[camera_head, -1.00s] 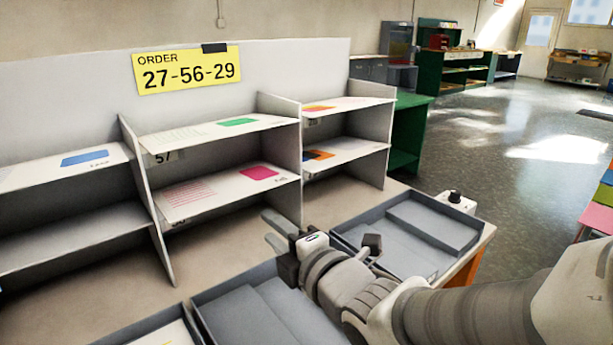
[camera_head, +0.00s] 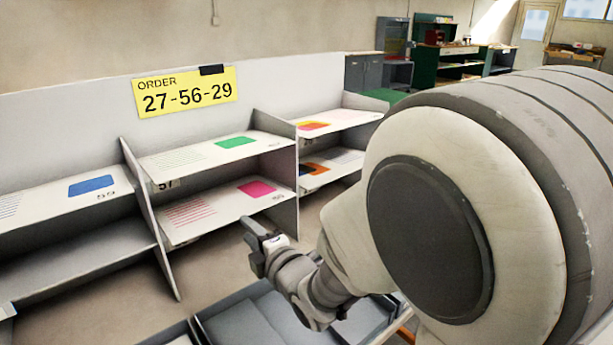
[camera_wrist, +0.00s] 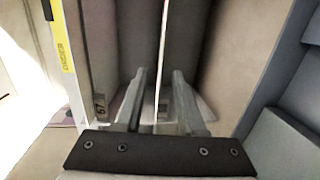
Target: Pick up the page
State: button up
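Pages lie flat on the grey shelves. A page with a green patch (camera_head: 236,142) is on the upper middle shelf, and one with a pink patch (camera_head: 257,189) and red lines is on the lower middle shelf. A page with a blue patch (camera_head: 91,186) is on the upper left shelf. Pages with orange patches (camera_head: 313,126) are on the right shelves. My gripper (camera_head: 257,228) is in front of the lower middle shelf, apart from the pages. In the wrist view its fingers (camera_wrist: 160,72) are parted with no page held between them.
A yellow sign (camera_head: 187,91) reads ORDER 27-56-29. Grey trays (camera_head: 245,320) stand at the table's front. My arm covers the right side.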

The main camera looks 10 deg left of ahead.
aim_at(237, 219)
jog(key=shift+b+x, duration=0.5)
jog(key=shift+x, duration=3.2)
jog(key=shift+d+f, duration=0.1)
grip_shut()
